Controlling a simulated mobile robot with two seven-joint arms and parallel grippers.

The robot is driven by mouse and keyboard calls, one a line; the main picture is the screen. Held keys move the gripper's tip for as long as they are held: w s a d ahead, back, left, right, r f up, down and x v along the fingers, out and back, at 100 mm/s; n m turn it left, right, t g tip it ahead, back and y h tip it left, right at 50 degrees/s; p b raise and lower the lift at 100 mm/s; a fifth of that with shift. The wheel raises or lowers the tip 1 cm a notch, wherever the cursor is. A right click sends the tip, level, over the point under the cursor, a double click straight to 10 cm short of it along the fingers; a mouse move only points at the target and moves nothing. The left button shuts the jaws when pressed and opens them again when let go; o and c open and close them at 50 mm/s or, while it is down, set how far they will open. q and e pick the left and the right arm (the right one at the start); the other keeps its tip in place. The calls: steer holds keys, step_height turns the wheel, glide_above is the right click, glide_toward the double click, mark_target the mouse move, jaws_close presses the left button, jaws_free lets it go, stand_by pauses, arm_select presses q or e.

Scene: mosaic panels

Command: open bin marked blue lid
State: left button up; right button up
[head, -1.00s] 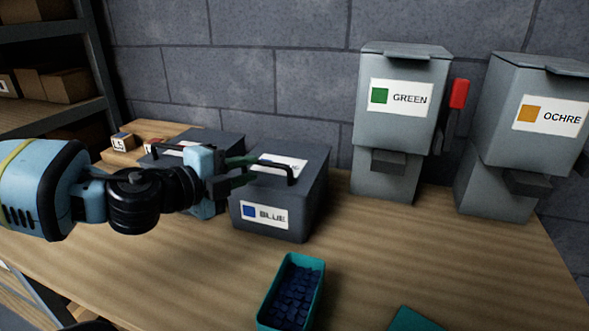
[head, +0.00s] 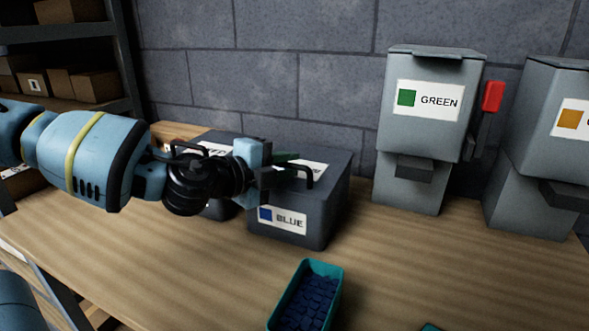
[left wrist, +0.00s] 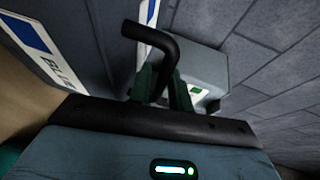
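The dark grey bin marked BLUE (head: 325,222) stands on the wooden bench, its flat lid down. Its white label has a blue square. A black bar handle (head: 308,177) stands on the lid and shows large in the left wrist view (left wrist: 150,38). My left gripper (head: 294,165) reaches in from the left over the lid, at this handle. In the left wrist view its green fingers (left wrist: 165,88) lie on either side of the handle. I cannot tell whether they press on it. My right gripper is not in view.
Another dark bin (head: 218,209) stands left, partly behind my arm. Grey dispensers marked GREEN (head: 412,130) and with an ochre square (head: 535,130) stand right. A teal tray of blue pieces (head: 335,290) lies in front. Bare bench (head: 175,265) shows at front left.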

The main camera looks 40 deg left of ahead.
arm_select(q)
steer(key=shift+x, duration=1)
jaws_close()
